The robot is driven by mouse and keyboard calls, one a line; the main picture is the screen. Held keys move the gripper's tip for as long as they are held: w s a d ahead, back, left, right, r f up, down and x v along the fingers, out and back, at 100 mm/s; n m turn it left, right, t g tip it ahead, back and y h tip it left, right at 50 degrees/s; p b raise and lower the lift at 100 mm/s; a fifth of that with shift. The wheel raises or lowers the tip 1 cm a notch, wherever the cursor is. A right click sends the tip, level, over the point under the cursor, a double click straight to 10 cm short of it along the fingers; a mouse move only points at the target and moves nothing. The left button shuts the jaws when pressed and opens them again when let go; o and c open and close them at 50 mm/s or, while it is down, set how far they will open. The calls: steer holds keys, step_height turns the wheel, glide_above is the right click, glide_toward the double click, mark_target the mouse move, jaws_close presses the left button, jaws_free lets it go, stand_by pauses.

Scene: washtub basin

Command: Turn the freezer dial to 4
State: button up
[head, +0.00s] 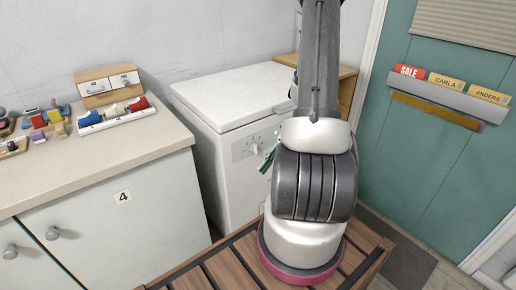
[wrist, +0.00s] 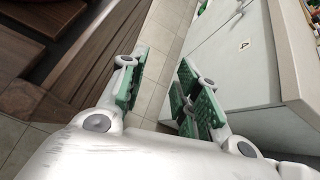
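The white chest freezer (head: 233,100) stands in the middle of the head view with its lid shut. Its dial (head: 255,148) is a pale knob on a grey panel on the front face, with small marks around it too fine to read. My gripper (head: 269,158) shows only as a bit of green pad just right of the dial; my arm hides the rest. I cannot tell whether it touches the dial. In the wrist view my gripper (wrist: 162,72) has its green-padded fingers apart, with nothing between them but floor. The dial is not recognizable there.
A teal door (head: 420,150) with a card rack (head: 445,98) is at right. Tiled floor shows in the wrist view.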

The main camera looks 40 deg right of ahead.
steer(key=w+f+m+t+y, duration=0.3)
steer(key=w+f+m+t, duration=0.3)
steer(key=f+m+t, duration=0.15)
steer(key=m+t+h, duration=1.1)
steer(key=m+h, duration=0.3)
glide_toward(257, 147)
steer(key=w, duration=0.9)
steer(key=shift+w+d, duration=0.2)
steer(key=shift+w, duration=0.1)
steer(key=shift+n, duration=0.25)
jaws_close()
